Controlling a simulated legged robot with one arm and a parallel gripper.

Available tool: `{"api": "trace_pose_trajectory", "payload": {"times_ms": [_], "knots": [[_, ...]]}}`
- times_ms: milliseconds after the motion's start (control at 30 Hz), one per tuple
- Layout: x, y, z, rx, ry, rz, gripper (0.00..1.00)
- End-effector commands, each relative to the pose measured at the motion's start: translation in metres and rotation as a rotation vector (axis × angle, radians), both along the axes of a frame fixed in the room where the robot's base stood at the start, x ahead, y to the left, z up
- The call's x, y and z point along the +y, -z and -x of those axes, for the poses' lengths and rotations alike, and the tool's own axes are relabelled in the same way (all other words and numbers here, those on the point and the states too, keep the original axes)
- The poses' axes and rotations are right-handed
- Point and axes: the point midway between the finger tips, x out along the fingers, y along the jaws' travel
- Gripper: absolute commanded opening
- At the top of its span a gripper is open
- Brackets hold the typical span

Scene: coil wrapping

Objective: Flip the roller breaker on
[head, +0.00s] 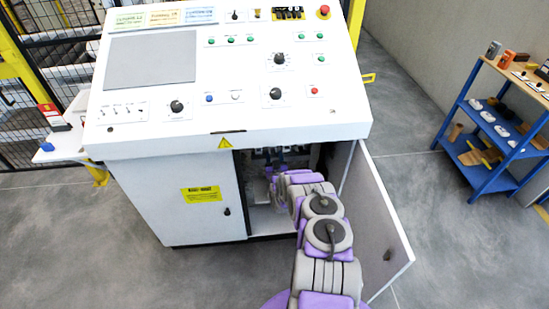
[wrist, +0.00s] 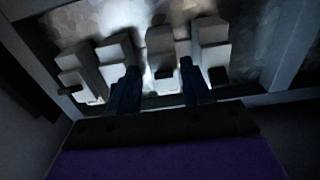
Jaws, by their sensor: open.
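A row of several light-grey breakers (wrist: 160,45) is fixed to a panel inside the cabinet in the wrist view. Small dark levers show on some of them: one at the far left (wrist: 70,90), one in the middle (wrist: 164,73) and one at the right (wrist: 217,76). No label is readable, so I cannot tell which is the roller breaker or how it is set. My gripper (wrist: 162,88) is open, its two dark-blue fingers pointing at the breakers, one on each side of the middle-right breaker. Contact cannot be told. In the head view the breakers (head: 286,150) are small and partly hidden.
The white control cabinet (head: 165,204) has a sloped panel of knobs and buttons above the opening. Its right door (head: 377,222) stands open beside my arm. A blue shelf (head: 490,165) with small items stands at the right. Grey floor is clear between them.

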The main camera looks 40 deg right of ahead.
Motion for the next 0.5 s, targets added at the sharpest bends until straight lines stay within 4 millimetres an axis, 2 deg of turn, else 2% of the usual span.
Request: {"api": "trace_pose_trajectory", "payload": {"times_ms": [433,500], "knots": [[-0.0069,-0.0001,-0.0072,-0.002,-0.001,-0.003,0.49],[-0.0067,0.0001,-0.0071,-0.001,-0.001,-0.003,0.44]]}}
